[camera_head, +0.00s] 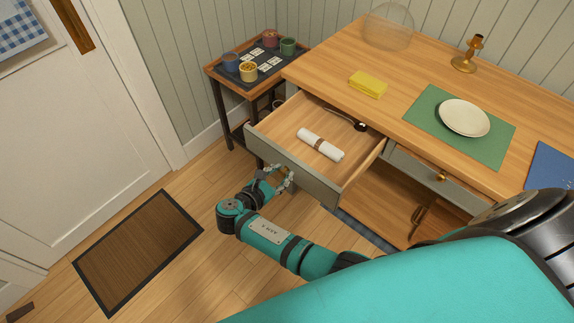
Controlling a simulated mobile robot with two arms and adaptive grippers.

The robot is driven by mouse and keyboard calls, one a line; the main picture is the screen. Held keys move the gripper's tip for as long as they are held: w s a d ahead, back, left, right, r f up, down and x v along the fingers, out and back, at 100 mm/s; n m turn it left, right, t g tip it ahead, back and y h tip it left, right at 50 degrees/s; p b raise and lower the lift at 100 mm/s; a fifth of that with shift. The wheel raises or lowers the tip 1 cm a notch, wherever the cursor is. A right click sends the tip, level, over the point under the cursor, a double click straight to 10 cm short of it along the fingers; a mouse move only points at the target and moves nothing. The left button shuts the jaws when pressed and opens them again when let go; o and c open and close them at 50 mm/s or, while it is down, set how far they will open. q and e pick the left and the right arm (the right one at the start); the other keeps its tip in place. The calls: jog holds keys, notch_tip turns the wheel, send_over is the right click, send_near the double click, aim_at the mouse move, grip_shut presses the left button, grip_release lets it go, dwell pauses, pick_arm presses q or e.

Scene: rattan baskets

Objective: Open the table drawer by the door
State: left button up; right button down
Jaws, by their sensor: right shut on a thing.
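The table drawer (294,164) on the door side stands pulled out from the wooden table (327,72). A rolled white napkin with a brown band (320,144) and a dark spoon-like utensil (357,125) lie inside it. My right gripper (287,177) is at the drawer's grey front, shut on its handle, which the fingers mostly hide. The white door (70,130) is at the left. My left gripper is not in view.
A side table (213,72) with cups and cards stands near the open drawer. The table holds a yellow cloth (368,84), a plate (464,117) on a green mat (425,105), a candlestick (467,55) and a glass dome (388,27). A doormat (137,250) lies on the floor.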

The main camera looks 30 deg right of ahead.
jog(key=shift+s+a, duration=0.1)
jog(key=shift+a, duration=0.1)
jog(key=c, duration=1)
grip_release()
jog(key=shift+r, duration=0.1)
notch_tip(320, 180, up, 10)
jog(key=shift+f, duration=0.1)
